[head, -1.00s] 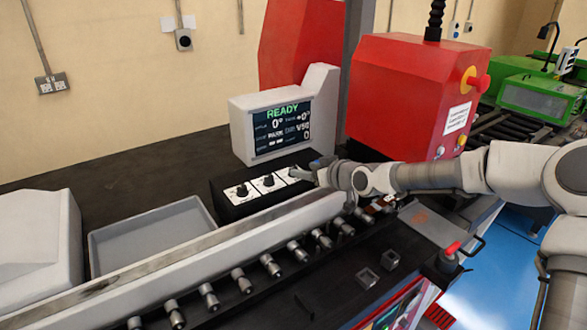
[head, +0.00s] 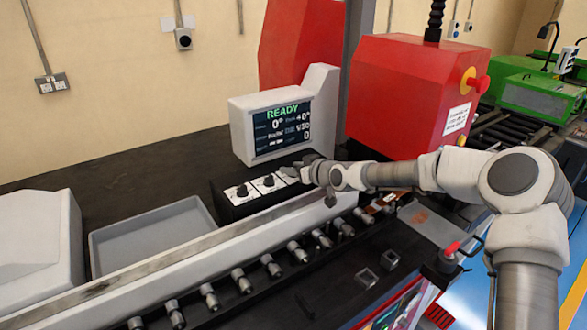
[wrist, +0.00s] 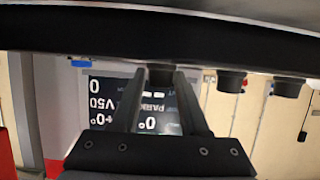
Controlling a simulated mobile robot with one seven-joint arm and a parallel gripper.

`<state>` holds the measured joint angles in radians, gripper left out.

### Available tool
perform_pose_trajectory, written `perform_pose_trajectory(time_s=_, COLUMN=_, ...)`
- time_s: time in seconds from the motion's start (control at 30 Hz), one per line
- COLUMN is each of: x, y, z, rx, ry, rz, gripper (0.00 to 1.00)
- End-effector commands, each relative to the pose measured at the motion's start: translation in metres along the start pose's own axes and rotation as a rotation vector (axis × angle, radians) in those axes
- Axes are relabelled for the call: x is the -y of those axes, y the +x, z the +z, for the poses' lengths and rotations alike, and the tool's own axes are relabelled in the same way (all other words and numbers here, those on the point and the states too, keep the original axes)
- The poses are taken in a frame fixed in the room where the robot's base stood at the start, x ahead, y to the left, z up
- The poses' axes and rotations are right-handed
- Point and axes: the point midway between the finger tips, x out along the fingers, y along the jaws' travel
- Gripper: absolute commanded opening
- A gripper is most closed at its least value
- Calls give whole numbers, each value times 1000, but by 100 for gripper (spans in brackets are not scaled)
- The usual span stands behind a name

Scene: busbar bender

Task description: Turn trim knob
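A black control box (head: 235,212) with white-faced dial plates stands below the display. Two dark knobs show clearly in the head view, the left one (head: 242,190) and the middle one (head: 268,181). My gripper (head: 300,168) is at the right end of the box and covers the rightmost knob there. In the wrist view, which is upside down, my gripper (wrist: 158,82) has its two fingers apart, with that knob (wrist: 160,75) between their tips. Contact with it is not clear. The other knobs (wrist: 231,80) (wrist: 288,87) stand to the right.
The display (head: 282,127) reads READY, with 0° and +0°. A grey tray (head: 150,238) lies left of the box. A pale rail and a row of metal rollers (head: 270,265) run in front. A red cabinet (head: 405,100) with an emergency button stands right of the display.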

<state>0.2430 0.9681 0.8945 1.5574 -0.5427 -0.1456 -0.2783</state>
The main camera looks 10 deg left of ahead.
Motion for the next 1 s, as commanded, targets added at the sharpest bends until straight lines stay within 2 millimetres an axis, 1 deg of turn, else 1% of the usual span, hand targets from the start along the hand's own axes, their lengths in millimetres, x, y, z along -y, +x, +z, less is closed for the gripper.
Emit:
perform_pose_trajectory(time_s=0.03, x=0, y=0, z=0, rx=0, ry=0, rz=0, gripper=34)
perform_pose_trajectory(time_s=0.17, x=0, y=0, z=0, rx=0, ry=0, rz=0, gripper=10)
perform_pose_trajectory(time_s=0.2, x=0, y=0, z=0, rx=0, ry=0, rz=0, gripper=3)
perform_pose_trajectory(time_s=0.23, x=0, y=0, z=0, rx=0, ry=0, rz=0, gripper=0)
perform_pose_trajectory(time_s=0.67, x=0, y=1, z=1, rx=-2, ry=5, rz=24, gripper=0)
perform_pose_trajectory(time_s=1.0, x=2, y=2, z=3, rx=-3, ry=44, rz=124, gripper=0)
